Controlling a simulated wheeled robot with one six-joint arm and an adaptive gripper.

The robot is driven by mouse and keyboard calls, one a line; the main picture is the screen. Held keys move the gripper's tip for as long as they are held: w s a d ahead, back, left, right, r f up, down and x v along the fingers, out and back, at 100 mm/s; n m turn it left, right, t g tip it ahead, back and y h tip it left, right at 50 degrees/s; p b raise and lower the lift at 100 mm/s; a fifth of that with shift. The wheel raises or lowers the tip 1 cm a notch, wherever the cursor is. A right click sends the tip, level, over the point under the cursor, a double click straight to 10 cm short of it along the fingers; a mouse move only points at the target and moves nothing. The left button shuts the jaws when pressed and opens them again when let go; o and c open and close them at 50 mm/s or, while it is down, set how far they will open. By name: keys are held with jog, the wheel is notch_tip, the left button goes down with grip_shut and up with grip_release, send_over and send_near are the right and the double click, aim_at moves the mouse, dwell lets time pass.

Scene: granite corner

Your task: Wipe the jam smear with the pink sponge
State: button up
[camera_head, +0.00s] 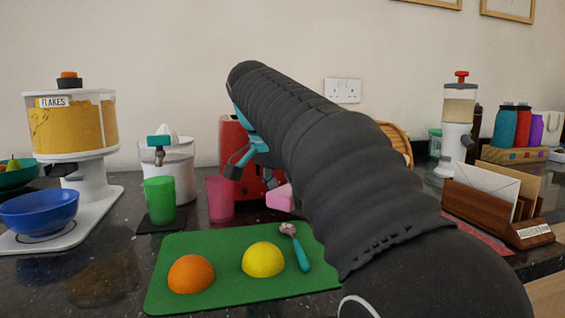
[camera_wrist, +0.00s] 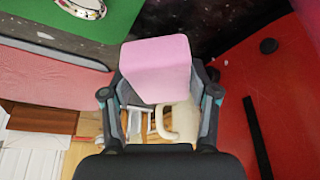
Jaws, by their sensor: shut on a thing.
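The pink sponge (camera_head: 281,197) is held by my gripper, in front of the red appliance and above the dark counter. In the wrist view the sponge (camera_wrist: 157,66) sits between the two fingers of my gripper (camera_wrist: 160,94), which is shut on it. In the head view my arm covers much of the gripper and the counter behind it. I cannot make out a jam smear in either view; it may be hidden behind my arm or the sponge.
A green board (camera_head: 215,243) holds an orange half (camera_head: 191,274), a yellow fruit half (camera_head: 263,260) and a teal-handled tool (camera_head: 301,252). The pink cup (camera_head: 220,198) and red appliance (camera_head: 234,142) stand close to my gripper. A wooden letter holder (camera_head: 490,210) is at right.

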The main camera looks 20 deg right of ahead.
notch_tip(320, 180, up, 2)
jog(key=shift+d+r, duration=0.15)
jog(key=shift+r, duration=1.85)
jog(key=shift+c, duration=0.2)
